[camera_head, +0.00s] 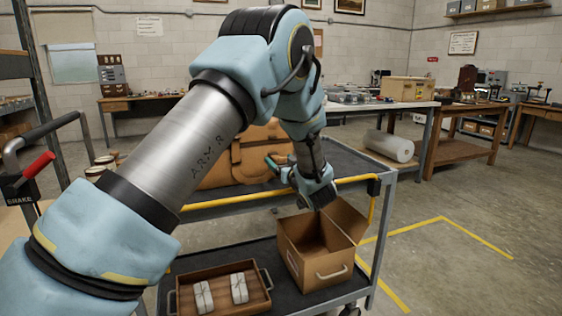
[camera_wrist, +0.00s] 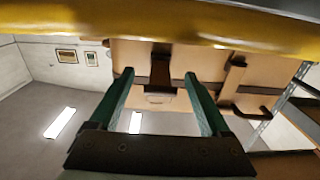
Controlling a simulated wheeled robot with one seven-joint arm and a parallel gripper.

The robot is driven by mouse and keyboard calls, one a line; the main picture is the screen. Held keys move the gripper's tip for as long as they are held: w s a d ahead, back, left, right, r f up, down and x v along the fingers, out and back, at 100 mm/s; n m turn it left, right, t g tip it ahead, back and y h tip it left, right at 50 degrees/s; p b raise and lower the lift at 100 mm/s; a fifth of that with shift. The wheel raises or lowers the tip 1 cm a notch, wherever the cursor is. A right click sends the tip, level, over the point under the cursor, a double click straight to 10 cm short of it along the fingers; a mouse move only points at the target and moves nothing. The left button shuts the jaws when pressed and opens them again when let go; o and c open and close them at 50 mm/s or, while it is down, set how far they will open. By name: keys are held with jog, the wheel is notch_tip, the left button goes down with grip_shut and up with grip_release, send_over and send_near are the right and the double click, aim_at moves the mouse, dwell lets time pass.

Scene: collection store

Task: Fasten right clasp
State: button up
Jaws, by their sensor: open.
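A tan leather bag (camera_head: 243,158) stands on the upper deck of a cart, partly hidden behind my arm. My gripper (camera_head: 276,169) is at the bag's right part, with its green fingers pointing left toward it. In the wrist view, which looks upside down, the open gripper (camera_wrist: 158,80) has its fingers on either side of a dark brown strap (camera_wrist: 161,62) on the bag (camera_wrist: 205,65). A small pale-edged fitting (camera_wrist: 159,99) sits at the strap's end, between the fingers. A lighter strap (camera_wrist: 233,80) lies to the right. I cannot tell whether any clasp is fastened or touched.
A yellow rail (camera_head: 225,201) runs along the cart's near edge and crosses close to the wrist camera (camera_wrist: 160,32). Below are an open cardboard box (camera_head: 304,262) and a wooden tray (camera_head: 222,305) with two white wrapped bundles.

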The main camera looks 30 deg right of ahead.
grip_shut()
dwell(0.6)
